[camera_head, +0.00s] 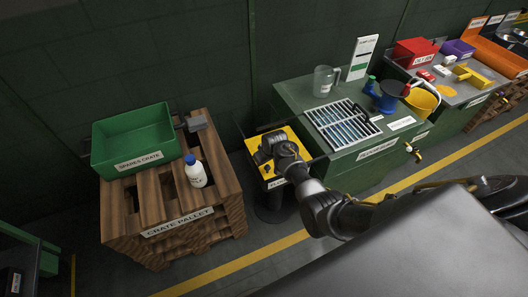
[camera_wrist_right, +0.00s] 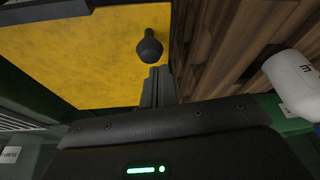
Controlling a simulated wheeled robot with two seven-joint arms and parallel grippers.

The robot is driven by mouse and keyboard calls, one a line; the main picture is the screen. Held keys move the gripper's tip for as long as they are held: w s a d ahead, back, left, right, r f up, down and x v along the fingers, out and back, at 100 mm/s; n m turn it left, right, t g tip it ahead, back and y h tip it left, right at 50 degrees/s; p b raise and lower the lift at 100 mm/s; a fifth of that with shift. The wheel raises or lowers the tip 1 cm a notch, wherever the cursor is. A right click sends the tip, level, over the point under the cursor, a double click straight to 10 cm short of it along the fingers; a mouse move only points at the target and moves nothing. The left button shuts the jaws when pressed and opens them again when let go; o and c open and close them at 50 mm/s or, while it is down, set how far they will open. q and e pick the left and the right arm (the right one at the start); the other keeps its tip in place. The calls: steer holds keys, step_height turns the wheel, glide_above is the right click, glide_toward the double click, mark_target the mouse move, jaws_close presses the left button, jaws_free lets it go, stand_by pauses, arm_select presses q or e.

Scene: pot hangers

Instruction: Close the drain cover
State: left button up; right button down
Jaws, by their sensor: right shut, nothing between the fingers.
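A pale slatted grate (camera_head: 342,125) with blue showing between its bars lies on top of a green cabinet (camera_head: 295,92). It looks like the drain cover; I cannot tell how far open it is. To its left is a stand with a yellow top (camera_head: 291,134), its label partly hidden. My right gripper (camera_head: 265,150) is over this yellow top, left of the grate and apart from it. In the right wrist view the fingers (camera_wrist_right: 158,84) are together and empty, close to a dark round knob (camera_wrist_right: 150,48) over the yellow surface (camera_wrist_right: 75,60). My left gripper is out of view.
A wooden pallet (camera_head: 225,170) at left holds a green crate (camera_head: 133,140) and a white bottle (camera_head: 196,175). A clear jug (camera_head: 322,82) and blue and yellow vessels (camera_head: 420,101) stand around the grate. Bins line the bench at right. Floor in front is clear.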

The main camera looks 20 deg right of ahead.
steer(key=w, duration=0.3)
steer(key=shift+w+a+r+b, duration=0.2)
steer(key=shift+r+b, duration=0.15)
arm_select(q)
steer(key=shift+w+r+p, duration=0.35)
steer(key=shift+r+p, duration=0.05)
steer(key=shift+p, duration=0.5)
arm_select(e)
steer(key=v, duration=1)
steer(key=shift+d, duration=0.15)
